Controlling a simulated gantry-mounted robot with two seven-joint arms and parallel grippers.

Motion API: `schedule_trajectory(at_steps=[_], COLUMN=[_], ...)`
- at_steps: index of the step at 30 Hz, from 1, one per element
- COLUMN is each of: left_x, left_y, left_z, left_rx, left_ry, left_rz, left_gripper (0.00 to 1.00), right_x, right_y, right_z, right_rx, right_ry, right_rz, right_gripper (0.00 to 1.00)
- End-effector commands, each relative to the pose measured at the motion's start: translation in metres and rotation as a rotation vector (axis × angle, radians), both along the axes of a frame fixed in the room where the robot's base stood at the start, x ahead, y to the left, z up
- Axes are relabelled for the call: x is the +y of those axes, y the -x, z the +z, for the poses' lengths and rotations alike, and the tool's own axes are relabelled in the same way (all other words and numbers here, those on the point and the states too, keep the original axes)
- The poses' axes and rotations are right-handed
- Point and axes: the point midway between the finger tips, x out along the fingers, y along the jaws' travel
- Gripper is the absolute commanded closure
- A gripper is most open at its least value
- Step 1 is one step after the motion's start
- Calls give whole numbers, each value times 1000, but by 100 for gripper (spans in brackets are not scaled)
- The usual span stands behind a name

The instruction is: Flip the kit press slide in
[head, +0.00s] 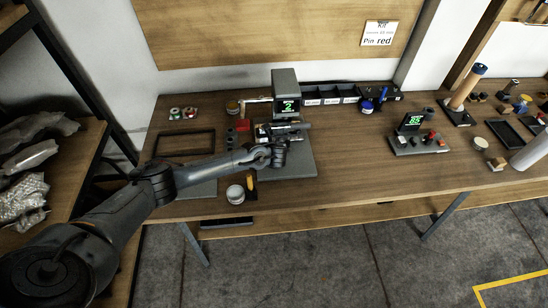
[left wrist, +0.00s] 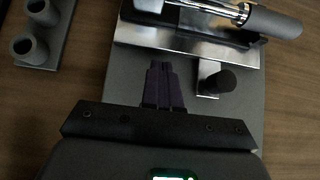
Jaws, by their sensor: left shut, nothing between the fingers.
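The kit press stands on a dark base plate (head: 302,165) on the wooden bench. Its grey upright housing (head: 285,82) has a green display reading 2. In the left wrist view a metal slide rail (left wrist: 190,55) crosses the plate, with a short black knob (left wrist: 222,82) in front of it and a dark cylindrical handle (left wrist: 272,20) at the upper right. My left gripper (head: 280,150) is over the press front; its shut, empty fingers (left wrist: 160,75) point at the rail, left of the knob. Whether they touch it I cannot tell. My right gripper is out of view.
A white-lidded jar (head: 235,194) stands at the front edge. An empty dark frame (head: 186,144) lies left of the press. Black bins (head: 330,94) line the back. A second device (head: 418,142) with a green display stands right, beyond clear bench.

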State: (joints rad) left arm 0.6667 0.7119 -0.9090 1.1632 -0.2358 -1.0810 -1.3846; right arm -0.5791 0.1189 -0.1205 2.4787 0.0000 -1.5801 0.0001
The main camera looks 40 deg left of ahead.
Motion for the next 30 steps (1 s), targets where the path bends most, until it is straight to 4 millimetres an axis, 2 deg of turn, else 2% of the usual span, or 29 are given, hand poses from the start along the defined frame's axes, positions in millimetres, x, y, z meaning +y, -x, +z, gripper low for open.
schedule_trajectory(at_steps=[2, 16, 22, 30], left_x=[-7, -54, -62, -63], left_y=[8, 47, 55, 56], left_z=[5, 56, 66, 68], left_rx=[2, 1, 2, 0], left_ry=[-1, 1, -1, 0], left_rz=[-1, 0, 1, 2], left_gripper=[100, 100, 100, 100], right_x=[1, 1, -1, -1], right_y=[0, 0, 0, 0], right_z=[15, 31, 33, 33], right_rx=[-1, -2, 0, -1], right_ry=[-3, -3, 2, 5], right_rz=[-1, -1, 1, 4], right_gripper=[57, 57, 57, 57])
